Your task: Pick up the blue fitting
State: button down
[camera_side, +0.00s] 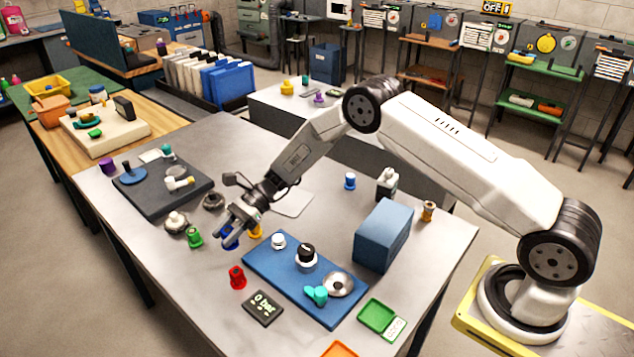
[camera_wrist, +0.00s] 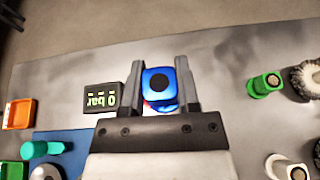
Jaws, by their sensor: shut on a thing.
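The blue fitting (camera_wrist: 158,84) is between the two fingers of my gripper (camera_wrist: 160,86) in the wrist view, with its dark round opening towards the camera. The fingers are shut on its sides. In the side view my gripper (camera_side: 240,216) is over the left middle of the table, and the blue fitting (camera_side: 230,240) shows below the fingers, partly hidden by them. I cannot tell whether it touches the table. A little red shows at the fitting's lower edge in the wrist view.
A green fitting (camera_side: 195,237) is left of my gripper, a yellow one (camera_side: 255,231) close on the right, and a red one (camera_side: 237,277) in front. A blue board (camera_side: 280,278) with parts, a blue block (camera_side: 384,235) and a "0 bar" display (camera_side: 263,308) stand nearby.

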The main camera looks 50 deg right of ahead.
jog(key=s+d+r, duration=0.1)
jog(key=s+r, duration=0.2)
jog(key=s, duration=0.4)
jog(key=shift+d+r, duration=0.15)
jog(key=shift+d, duration=0.2)
jog(key=shift+s, duration=0.1)
dwell(0.3)
